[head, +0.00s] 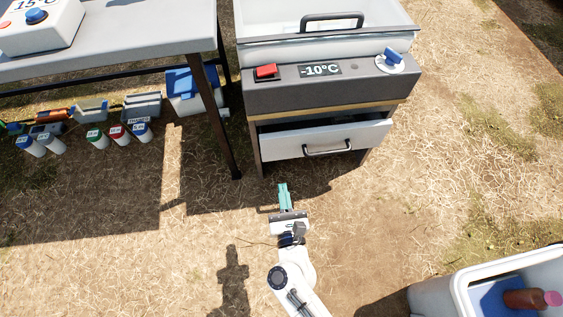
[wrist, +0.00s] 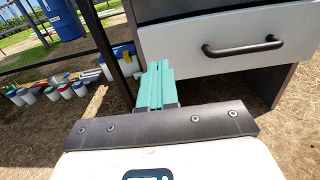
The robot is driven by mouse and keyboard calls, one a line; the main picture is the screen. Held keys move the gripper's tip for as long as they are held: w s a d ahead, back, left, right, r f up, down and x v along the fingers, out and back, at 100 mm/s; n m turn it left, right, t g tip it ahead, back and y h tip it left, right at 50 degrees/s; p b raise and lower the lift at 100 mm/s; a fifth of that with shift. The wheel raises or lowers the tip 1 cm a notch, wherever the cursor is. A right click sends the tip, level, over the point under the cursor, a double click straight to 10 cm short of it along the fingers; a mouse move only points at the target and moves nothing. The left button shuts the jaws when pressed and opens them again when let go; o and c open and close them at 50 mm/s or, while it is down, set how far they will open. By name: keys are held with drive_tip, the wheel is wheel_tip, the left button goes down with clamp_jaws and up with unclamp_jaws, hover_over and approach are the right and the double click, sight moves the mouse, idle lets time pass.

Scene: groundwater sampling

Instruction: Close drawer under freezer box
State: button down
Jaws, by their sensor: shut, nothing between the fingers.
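The drawer (head: 340,138) under the freezer box (head: 330,85) has a white front and a dark bar handle (head: 327,149). It stands partly open, with a dark gap above its front in the head view. In the wrist view the drawer front (wrist: 220,65) and its handle (wrist: 243,47) are at the upper right. My gripper (head: 283,187) has green fingers that are shut and empty. It is in front of the drawer, below and left of the handle, apart from it. In the wrist view the fingertips (wrist: 158,68) overlap the drawer front's lower left edge; I cannot tell touching.
A grey table (head: 120,53) stands at left, its dark leg (head: 222,130) close to the freezer stand. Several capped bottles (head: 95,138) and a blue-lidded box (head: 193,92) are under it. A white bin (head: 440,299) is at lower right. Dry ground before the drawer is clear.

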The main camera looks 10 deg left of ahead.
sight(275, 141)
drive_tip(key=b+x, duration=0.3)
drive_tip(key=x, duration=1)
drive_tip(key=shift+w, duration=0.3)
